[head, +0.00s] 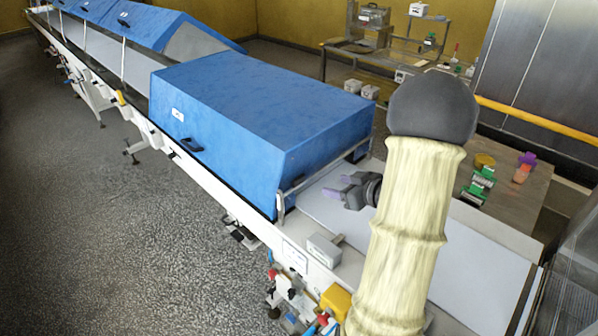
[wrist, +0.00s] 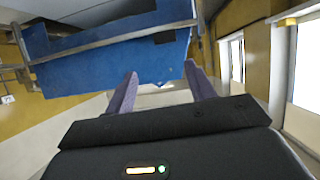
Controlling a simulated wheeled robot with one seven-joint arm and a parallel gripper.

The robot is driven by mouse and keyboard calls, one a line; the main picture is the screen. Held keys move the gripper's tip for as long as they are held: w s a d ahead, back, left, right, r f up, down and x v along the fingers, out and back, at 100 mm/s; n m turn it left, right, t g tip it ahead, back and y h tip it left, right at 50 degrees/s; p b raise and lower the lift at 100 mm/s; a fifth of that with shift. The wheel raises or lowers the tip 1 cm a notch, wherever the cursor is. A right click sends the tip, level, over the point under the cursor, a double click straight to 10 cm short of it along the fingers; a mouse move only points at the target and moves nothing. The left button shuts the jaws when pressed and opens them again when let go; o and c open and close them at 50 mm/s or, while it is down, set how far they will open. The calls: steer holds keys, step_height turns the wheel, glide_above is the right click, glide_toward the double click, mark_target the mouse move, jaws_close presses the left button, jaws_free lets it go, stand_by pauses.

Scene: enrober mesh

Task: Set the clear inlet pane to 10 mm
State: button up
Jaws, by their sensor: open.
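My gripper (head: 335,188) is open and empty, with two purple fingers, beside the near end of the blue hood (head: 270,110) and above the pale belt. In the wrist view my gripper (wrist: 160,72) has its fingers apart, pointing toward the blue hood end (wrist: 110,65). A metal rail frame (head: 322,172) spans the hood's inlet end; the rail also crosses the blue face in the wrist view (wrist: 110,41). I cannot clearly make out the clear pane itself, nor its gap above the belt. No contact between the fingers and the frame is visible.
The pale belt (head: 470,262) runs toward the near right. A grey box (head: 324,250) sits on the line's side edge. A brown table (head: 513,195) with small coloured items stands to the right. Open speckled floor (head: 130,240) lies to the left.

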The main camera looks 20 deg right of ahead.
mark_target(300, 179)
steer(key=shift+s+d+r+y, duration=0.1)
steer(key=shift+s+r+y, duration=0.1)
steer(key=shift+s+y, duration=0.3)
steer(key=p+x, duration=0.4)
steer(key=x, duration=1.3)
steer(key=shift+w+r, duration=0.1)
steer(key=shift+w, duration=0.2)
